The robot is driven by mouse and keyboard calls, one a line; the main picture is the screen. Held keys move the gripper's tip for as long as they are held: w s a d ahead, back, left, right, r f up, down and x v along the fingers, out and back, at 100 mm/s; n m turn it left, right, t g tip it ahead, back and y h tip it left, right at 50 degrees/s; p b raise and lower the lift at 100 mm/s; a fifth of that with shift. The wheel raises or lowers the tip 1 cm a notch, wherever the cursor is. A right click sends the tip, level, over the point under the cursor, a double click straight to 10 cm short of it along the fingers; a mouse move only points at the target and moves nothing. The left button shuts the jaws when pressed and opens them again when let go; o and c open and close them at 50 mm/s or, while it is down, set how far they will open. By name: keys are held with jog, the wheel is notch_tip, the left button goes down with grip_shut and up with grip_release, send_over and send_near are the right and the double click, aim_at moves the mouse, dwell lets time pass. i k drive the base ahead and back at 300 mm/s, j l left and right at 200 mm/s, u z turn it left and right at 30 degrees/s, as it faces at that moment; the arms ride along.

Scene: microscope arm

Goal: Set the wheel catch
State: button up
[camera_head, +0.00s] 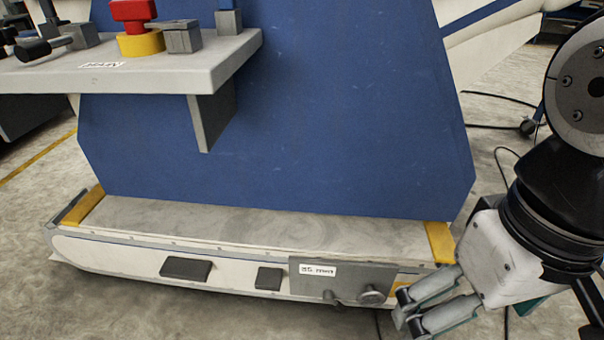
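A grey plate (345,280) with a small label is fixed low on the right part of the white base of the blue machine. A round knob (373,295) and a small lever-like piece (331,298) stick out at its lower edge; I cannot tell for sure which part is the wheel catch. My gripper (405,312) is at the lower right, just right of the knob and apart from it in the picture. Its two fingers point left with a gap between them, and nothing shows in it. The floor wheels under the base are hidden.
Two dark pedal-like blocks (186,269) (269,278) sit on the base's front face, left of the plate. A grey shelf (130,75) juts out at the upper left, with a red knob (133,12) on a yellow collar. Cables (500,125) lie on the floor at the right.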

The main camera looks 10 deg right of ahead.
aim_at(336, 304)
jog(key=k, duration=0.65)
jog(key=i+l+u, duration=0.25)
jog(key=l, duration=0.3)
jog(key=i+l+u, duration=0.1)
jog(key=i+l, duration=0.15)
jog(key=i+l+u, duration=0.15)
jog(key=l, duration=0.25)
jog(key=l+z, duration=0.35)
jog(key=l, duration=0.1)
